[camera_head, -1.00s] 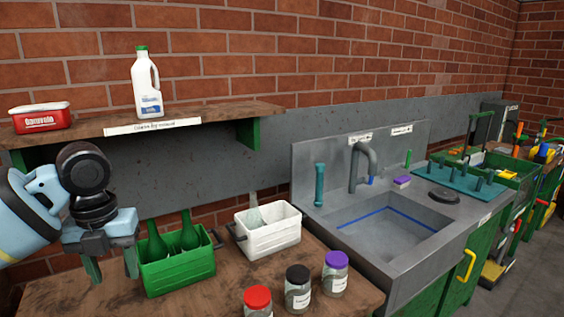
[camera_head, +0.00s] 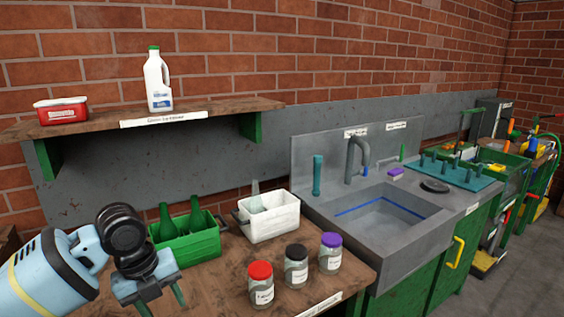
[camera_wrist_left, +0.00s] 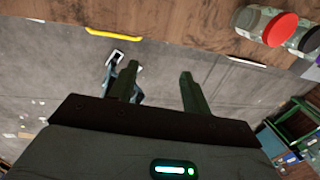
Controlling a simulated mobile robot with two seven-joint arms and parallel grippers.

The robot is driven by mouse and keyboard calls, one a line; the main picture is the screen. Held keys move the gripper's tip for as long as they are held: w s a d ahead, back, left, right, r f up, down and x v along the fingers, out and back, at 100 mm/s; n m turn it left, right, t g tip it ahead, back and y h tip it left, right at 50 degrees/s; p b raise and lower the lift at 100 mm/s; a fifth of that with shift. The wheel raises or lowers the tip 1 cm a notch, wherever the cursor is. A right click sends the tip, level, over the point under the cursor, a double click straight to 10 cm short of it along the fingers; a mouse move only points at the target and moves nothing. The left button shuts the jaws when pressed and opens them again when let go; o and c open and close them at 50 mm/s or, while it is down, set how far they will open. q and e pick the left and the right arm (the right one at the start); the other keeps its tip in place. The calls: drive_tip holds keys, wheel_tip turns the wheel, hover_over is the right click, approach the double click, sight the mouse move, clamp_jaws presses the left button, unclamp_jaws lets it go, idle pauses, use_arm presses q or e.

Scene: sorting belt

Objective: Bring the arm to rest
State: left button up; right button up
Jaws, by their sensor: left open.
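My left gripper (camera_head: 162,300) is at the lower left of the head view, in front of the green bottle crate, with its fingers pointing down. In the left wrist view its two green fingers (camera_wrist_left: 155,88) stand apart with nothing between them. Below them I see the grey floor (camera_wrist_left: 180,65) and the wooden bench edge. The fingertips are partly cut off by the bottom of the head view. My right gripper is in neither view.
A green crate (camera_head: 188,248) with green bottles and a white crate (camera_head: 268,228) stand on the bench. Jars with red (camera_head: 261,283), black (camera_head: 296,266) and purple (camera_head: 331,253) lids stand near its front edge. A shelf (camera_head: 90,126) holds a red tub (camera_head: 62,111) and a milk jug (camera_head: 158,82). A sink (camera_head: 385,222) is to the right.

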use_arm(q)
drive_tip(key=s+d+f+n+t+h, duration=0.1)
drive_tip(key=s+d+f+n, duration=0.25)
drive_tip(key=f, duration=0.35)
drive_tip(key=s+d+f+n+t+h, duration=0.2)
drive_tip(key=d+f+n, duration=0.25)
drive_tip(key=f, duration=0.35)
drive_tip(key=s+d+f+n+t+h, duration=0.1)
drive_tip(key=s+d+f+n, duration=0.3)
drive_tip(key=f, duration=0.3)
drive_tip(key=s+a+f+n+t+y, duration=0.1)
drive_tip(key=s+a+f+n, duration=0.2)
drive_tip(key=s+n, duration=0.2)
drive_tip(key=s+a+f+n+t+y, duration=0.1)
drive_tip(key=s+a+f+n, duration=0.2)
drive_tip(key=s, duration=0.7)
drive_tip(key=s+a+f+n+t+y, duration=0.1)
drive_tip(key=s+a+f+n+y, duration=0.1)
drive_tip(key=s+n, duration=0.5)
wheel_tip(320, 180, down, 2)
drive_tip(key=shift+s+a+n+t, duration=0.15)
drive_tip(key=shift+a+n+t, duration=0.2)
drive_tip(key=shift+a, duration=0.2)
